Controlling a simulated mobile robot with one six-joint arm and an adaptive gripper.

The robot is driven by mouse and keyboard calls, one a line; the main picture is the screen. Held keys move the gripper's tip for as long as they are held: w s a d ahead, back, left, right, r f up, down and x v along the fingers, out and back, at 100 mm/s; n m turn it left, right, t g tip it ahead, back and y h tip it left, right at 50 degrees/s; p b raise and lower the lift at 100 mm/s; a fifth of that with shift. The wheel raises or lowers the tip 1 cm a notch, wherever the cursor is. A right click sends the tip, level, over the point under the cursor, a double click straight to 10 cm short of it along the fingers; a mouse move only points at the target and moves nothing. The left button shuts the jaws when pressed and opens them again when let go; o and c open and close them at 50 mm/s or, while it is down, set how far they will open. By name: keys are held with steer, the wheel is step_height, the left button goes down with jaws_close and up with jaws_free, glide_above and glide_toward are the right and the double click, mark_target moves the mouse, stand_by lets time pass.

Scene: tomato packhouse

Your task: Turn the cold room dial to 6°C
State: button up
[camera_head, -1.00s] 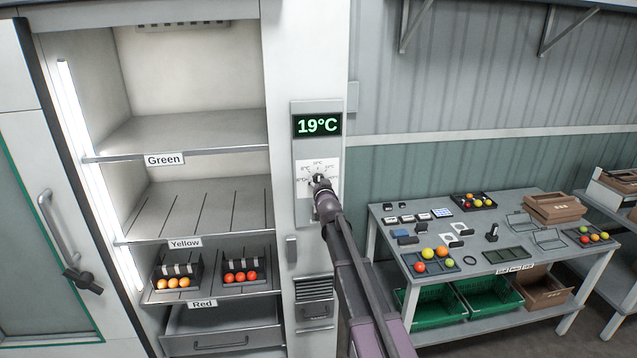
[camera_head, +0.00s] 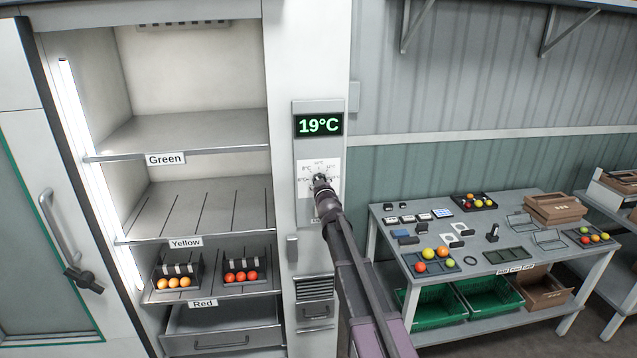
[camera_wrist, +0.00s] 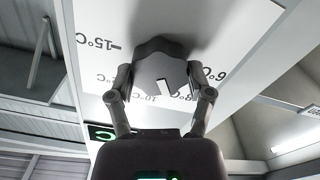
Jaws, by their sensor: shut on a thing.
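The cold room dial is a dark, faceted knob (camera_wrist: 162,66) on a white scale plate (camera_head: 330,192) on the cold room's front post. My gripper (camera_head: 320,180) is at the knob. In the wrist view my gripper (camera_wrist: 160,92) has a finger on each side of the knob, shut on it. The knob's white pointer mark points down in that view, close to the 10°C label and leaning slightly toward the 6°C side. The green display (camera_head: 319,125) above the dial reads 19°C.
Open shelves labelled Green, Yellow and Red (camera_head: 203,303) stand left of the post, with fruit trays on the lowest labelled shelf. A table (camera_head: 470,270) with fruit and small items stands to the right.

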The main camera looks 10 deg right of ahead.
steer(key=n, duration=0.5)
steer(key=shift+w+a+n, duration=0.1)
steer(key=shift+w+n, duration=0.05)
steer(key=shift+n, duration=0.25)
steer(key=n, duration=0.5)
steer(key=shift+n, duration=0.3)
steer(key=o, duration=1.1)
steer(key=shift+o, duration=0.2)
steer(key=shift+f, duration=0.1)
steer(key=s, duration=1.2)
steer(key=shift+s, duration=0.1)
